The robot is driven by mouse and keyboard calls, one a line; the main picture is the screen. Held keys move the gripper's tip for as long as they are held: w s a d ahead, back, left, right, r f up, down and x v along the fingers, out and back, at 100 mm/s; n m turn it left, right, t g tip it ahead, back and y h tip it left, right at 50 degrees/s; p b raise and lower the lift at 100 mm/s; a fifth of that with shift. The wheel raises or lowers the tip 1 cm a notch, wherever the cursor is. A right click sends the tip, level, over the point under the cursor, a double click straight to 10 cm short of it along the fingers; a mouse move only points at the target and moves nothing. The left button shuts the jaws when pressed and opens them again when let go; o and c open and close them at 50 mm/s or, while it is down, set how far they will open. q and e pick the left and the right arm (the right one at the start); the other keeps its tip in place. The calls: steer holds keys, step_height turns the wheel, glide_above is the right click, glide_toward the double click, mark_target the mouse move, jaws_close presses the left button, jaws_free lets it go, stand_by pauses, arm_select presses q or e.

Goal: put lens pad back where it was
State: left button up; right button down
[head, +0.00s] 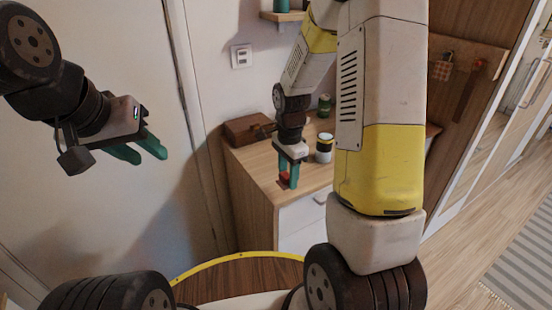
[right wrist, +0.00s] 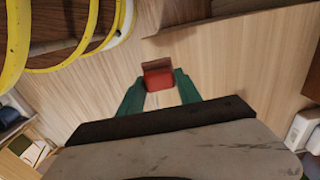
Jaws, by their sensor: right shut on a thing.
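The lens pad appears to be the small red block (right wrist: 158,80) between the green fingers of my right gripper (right wrist: 159,88) in the right wrist view. My right gripper (head: 289,184) is shut on it. In the head view the red block (head: 285,177) shows between the fingertips, at the front left part of the dresser top (head: 310,176). A flat brown square (right wrist: 156,65) lies just beyond the block; I cannot tell whether they touch. My left gripper (head: 146,153) is open and empty in front of the door, away from the dresser.
A brown box (head: 246,129), a dark-lidded jar (head: 324,147) and a green can (head: 325,105) stand on the dresser. A shelf (head: 284,16) is on the wall above. Keys or tags hang from a wooden rack (head: 468,55) at the right.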

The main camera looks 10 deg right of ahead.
steer(key=w, duration=0.2)
steer(key=w+d, duration=0.1)
steer(key=w, duration=0.5)
steer(key=shift+w+d+f, duration=0.1)
steer(key=shift+d+f, duration=0.1)
steer(key=shift+f, duration=0.2)
steer(key=shift+w+f, duration=0.1)
steer(key=shift+f, duration=1.65)
steer(key=c, duration=0.8)
jaws_free()
steer(key=shift+f, duration=0.1)
steer(key=shift+c, duration=0.2)
